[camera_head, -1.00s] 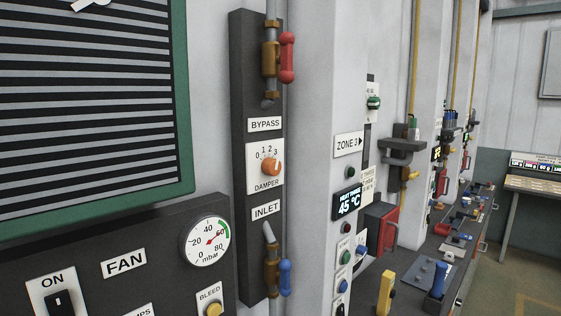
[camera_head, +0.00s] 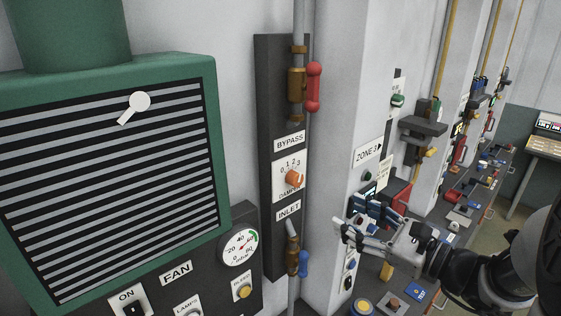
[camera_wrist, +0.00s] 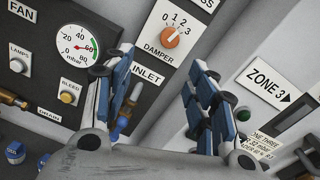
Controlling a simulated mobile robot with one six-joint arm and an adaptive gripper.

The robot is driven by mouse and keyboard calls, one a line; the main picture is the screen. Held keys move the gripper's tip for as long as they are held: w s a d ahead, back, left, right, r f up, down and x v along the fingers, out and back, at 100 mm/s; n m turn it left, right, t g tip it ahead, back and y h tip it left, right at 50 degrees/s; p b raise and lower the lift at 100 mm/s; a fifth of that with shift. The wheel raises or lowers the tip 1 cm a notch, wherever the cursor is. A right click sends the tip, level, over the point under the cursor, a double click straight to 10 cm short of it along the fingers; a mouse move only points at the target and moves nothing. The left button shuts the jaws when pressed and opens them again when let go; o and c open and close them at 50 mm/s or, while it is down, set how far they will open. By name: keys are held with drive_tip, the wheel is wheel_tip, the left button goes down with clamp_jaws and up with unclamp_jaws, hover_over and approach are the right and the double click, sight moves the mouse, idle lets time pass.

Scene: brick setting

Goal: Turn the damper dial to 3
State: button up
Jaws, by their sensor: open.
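The damper dial (camera_head: 294,179) is an orange knob on a white plate marked 0, 1, 2, 3, between the BYPASS and INLET labels on a dark panel. It also shows at the top of the wrist view (camera_wrist: 171,39). I cannot tell for sure which number its pointer marks. My gripper (camera_head: 352,218) is open and empty, to the right of and below the dial in the head view. In the wrist view its two blue-padded fingers (camera_wrist: 160,68) stand wide apart, with the dial beyond and above the gap between them. No contact with the dial shows.
A red-handled valve (camera_head: 313,87) is above the dial and a blue-handled valve (camera_head: 303,264) below it. A pressure gauge (camera_head: 240,247) and the fan panel are at left. A wall pillar with the ZONE 3 sign (camera_head: 368,152) juts out right of the dial.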

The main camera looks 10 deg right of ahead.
drive_tip(key=p, duration=0.3)
approach(299, 180)
drive_tip(key=shift+m+t, duration=0.3)
drive_tip(key=shift+m, duration=0.1)
drive_tip(key=x, duration=0.9)
drive_tip(key=shift+w+a+f, duration=0.15)
drive_tip(key=shift+a+f, duration=0.05)
drive_tip(key=shift+a, duration=0.05)
drive_tip(key=shift+c, duration=0.3)
drive_tip(key=c, duration=1)
drive_tip(key=shift+m+p, duration=0.65)
drive_tip(key=shift+m, duration=2.25)
